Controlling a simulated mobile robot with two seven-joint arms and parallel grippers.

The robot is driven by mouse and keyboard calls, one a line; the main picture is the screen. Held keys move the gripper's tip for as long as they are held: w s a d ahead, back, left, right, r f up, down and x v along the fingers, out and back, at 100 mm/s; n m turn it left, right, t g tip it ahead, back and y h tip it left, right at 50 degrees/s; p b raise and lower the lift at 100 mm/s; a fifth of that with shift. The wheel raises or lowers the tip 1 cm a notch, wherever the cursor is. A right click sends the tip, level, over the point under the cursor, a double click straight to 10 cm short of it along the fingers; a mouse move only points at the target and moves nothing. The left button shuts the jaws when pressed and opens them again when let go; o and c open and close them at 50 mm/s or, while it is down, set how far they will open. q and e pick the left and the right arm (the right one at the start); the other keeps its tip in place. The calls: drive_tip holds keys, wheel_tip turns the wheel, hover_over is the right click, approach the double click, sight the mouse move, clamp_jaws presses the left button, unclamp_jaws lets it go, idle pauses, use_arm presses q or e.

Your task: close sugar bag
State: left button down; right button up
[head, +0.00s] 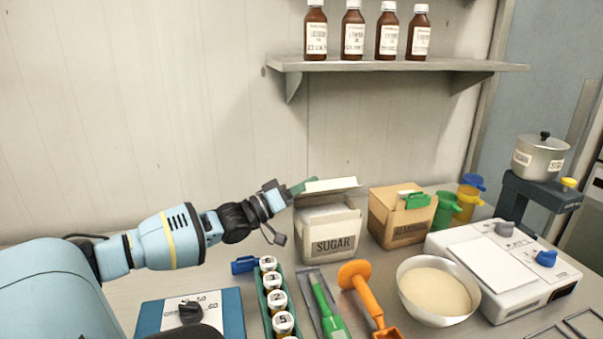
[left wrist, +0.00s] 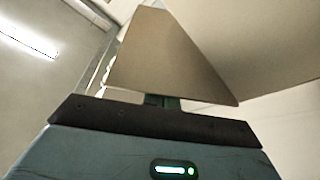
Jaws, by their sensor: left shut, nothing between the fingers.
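The sugar bag (head: 331,240) is a white box-like bag labelled SUGAR, upright on the counter left of the almond box. Its top flap (head: 328,186) is raised and tilts back over the opening. My left gripper (head: 300,187) is at the flap's left edge, with its green fingertips against or very near it; I cannot tell whether they touch. The fingers look shut with nothing between them. In the left wrist view a tan panel (left wrist: 170,55), probably part of the bag, fills the space just beyond the gripper and hides the fingertips. My right gripper is not in view.
An almond box (head: 402,222) with a green clip stands right of the bag. In front are a rack of white-capped jars (head: 276,300), a green tool (head: 325,308), an orange scoop (head: 362,290) and a bowl (head: 437,290). A scale (head: 500,265) is at right. A bottle shelf (head: 390,65) hangs above.

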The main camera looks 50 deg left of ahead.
sight(321, 193)
use_arm(q)
drive_tip(key=m, duration=0.1)
drive_tip(key=d+f+m+h, duration=0.1)
drive_tip(key=m, duration=0.1)
drive_tip(key=f+m+h, duration=0.1)
drive_tip(key=shift+s+d+m+b, duration=0.2)
drive_tip(key=shift+s+m+b, duration=0.15)
drive_tip(key=shift+m, duration=0.05)
drive_tip(key=shift+s+d+f+m+g+h, duration=0.1)
drive_tip(key=shift+d+f+m+g+h, duration=0.05)
drive_tip(key=shift+m+h, duration=0.3)
drive_tip(key=shift+s+d+f+m+g+h, duration=0.15)
drive_tip(key=shift+m+h, duration=0.1)
drive_tip(key=shift+m, duration=0.3)
drive_tip(key=shift+f+m+b, duration=0.25)
drive_tip(key=shift+m+b, duration=0.15)
drive_tip(key=shift+m, duration=0.3)
drive_tip(key=shift+d+f+m+g+h, duration=0.2)
drive_tip(key=shift+m+g+h, duration=0.1)
drive_tip(key=shift+m+h, duration=0.25)
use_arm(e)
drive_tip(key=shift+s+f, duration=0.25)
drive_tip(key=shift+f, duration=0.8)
use_arm(q)
drive_tip(key=shift+m, duration=0.25)
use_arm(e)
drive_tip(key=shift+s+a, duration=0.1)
